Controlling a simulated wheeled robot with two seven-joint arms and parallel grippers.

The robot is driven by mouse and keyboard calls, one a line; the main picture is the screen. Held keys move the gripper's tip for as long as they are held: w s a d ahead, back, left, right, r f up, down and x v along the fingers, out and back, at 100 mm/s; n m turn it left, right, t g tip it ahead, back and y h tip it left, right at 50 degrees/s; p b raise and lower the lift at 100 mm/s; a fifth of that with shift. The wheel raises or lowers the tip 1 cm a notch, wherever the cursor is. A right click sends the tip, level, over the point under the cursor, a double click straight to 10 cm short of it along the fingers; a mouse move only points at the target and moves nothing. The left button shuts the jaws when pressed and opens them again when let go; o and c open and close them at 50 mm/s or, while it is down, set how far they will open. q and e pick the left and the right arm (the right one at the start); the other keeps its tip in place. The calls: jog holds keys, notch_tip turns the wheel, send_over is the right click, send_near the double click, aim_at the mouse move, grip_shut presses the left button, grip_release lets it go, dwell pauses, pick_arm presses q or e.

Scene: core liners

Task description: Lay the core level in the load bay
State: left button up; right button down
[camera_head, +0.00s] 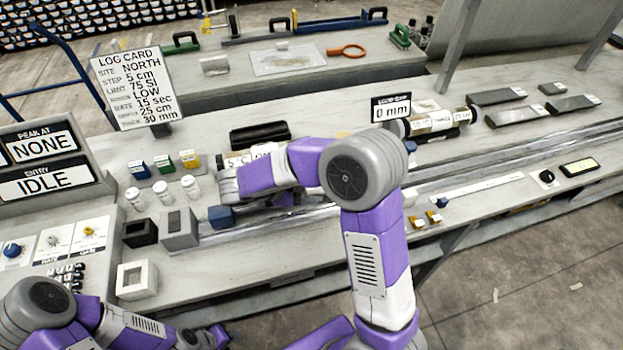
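A pale core liner (236,160) with a printed label lies on the bench at the middle, its right part hidden behind my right arm. Another core liner (432,122), pale with tan and dark ends, lies tilted in the picture to the right of my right arm. I cannot tell which part of the bench is the load bay. My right gripper (228,188) reaches left over the bench, just in front of the middle liner; its fingers are too small and hidden to read. My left gripper (216,336) is low at the bottom edge, away from the liners, its opening unclear.
A metal rail (470,168) runs along the bench, partly behind my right arm. A black half-tube (260,134) lies behind the middle liner. White bottles (163,194), small blocks (180,230) and a log card (138,85) stand left. A display (391,108) reads 0 mm.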

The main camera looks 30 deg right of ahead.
aim_at(311, 194)
notch_tip(311, 194, down, 5)
jog(key=shift+r+b, duration=0.2)
jog(key=shift+b, duration=0.7)
jog(key=shift+r, duration=0.1)
grip_release()
jog(key=shift+a, duration=0.1)
jog(key=p+v, duration=0.3)
jog(key=v, duration=0.9)
